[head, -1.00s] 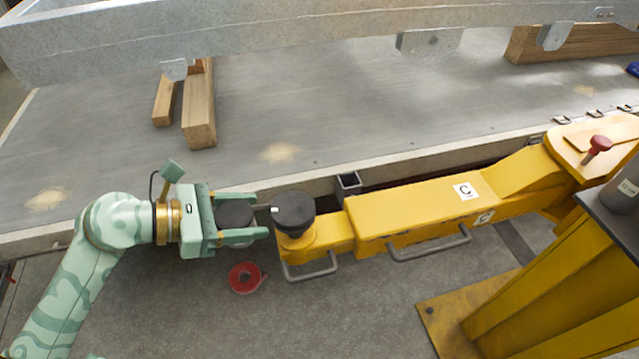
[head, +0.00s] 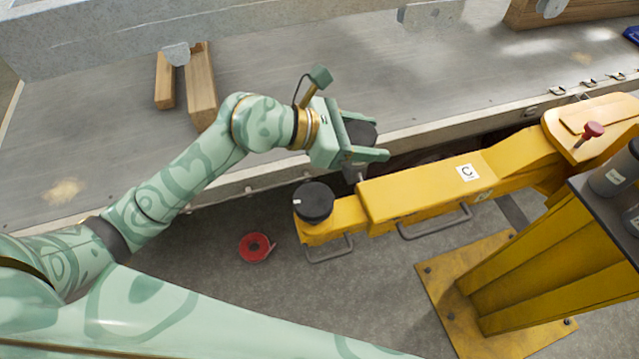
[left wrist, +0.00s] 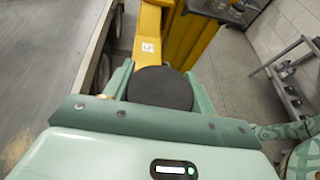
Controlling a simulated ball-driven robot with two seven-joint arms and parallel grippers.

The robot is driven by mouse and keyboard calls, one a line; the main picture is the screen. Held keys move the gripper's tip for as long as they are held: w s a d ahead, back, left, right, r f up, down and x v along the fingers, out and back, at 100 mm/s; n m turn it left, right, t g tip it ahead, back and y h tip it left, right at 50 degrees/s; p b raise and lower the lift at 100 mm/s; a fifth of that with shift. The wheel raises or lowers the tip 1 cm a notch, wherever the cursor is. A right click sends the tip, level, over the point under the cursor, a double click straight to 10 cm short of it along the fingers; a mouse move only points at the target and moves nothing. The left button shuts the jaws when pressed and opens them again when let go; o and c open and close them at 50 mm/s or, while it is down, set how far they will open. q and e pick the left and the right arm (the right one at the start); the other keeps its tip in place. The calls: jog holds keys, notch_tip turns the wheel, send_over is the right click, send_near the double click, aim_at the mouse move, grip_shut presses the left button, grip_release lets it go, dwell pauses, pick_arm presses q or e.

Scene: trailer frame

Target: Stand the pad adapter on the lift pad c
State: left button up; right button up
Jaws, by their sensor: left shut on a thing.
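The pad adapter (head: 361,134) is a dark round puck, held between the fingers of my left gripper (head: 377,138). In the left wrist view the adapter (left wrist: 160,88) shows its flat dark top between both fingers. The lift pad c (head: 314,201) is a black round pad at the free end of the yellow lift arm (head: 420,190), which bears a white C label. My left gripper is above the arm's far side, up and to the right of the pad in the head view. The adapter is apart from the pad. My right gripper is not in view.
A grey trailer frame rail (head: 240,30) crosses the top, with wooden blocks (head: 200,85) beneath it on a grey deck (head: 90,140). A red tape roll (head: 256,247) lies on the floor left of the arm. A yellow lift post (head: 530,290) stands at the right.

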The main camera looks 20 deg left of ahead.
pick_arm(q)
jog(key=s+a+f, duration=0.1)
jog(key=f, duration=0.1)
jog(key=s+a+f+b, duration=0.1)
jog(key=a, duration=0.1)
jog(key=s+a+f, duration=0.1)
jog(key=a+f, duration=0.1)
jog(key=shift+s+a+f+b, duration=0.1)
jog(key=shift+s+f+b, duration=0.2)
jog(key=shift+s+f, duration=0.1)
jog(key=shift+s+a+f, duration=0.25)
jog(key=shift+a+f, duration=0.15)
jog(key=shift+f, duration=0.05)
jog(key=f, duration=0.1)
jog(key=f+b, duration=0.1)
jog(key=f, duration=0.1)
jog(key=shift+s+a+f, duration=0.15)
jog(key=shift+a, duration=0.05)
jog(key=shift+f, duration=0.1)
jog(key=o, duration=1.3)
jog(key=shift+f+b, duration=0.1)
jog(key=shift+b, duration=0.2)
jog(key=shift+o, duration=0.2)
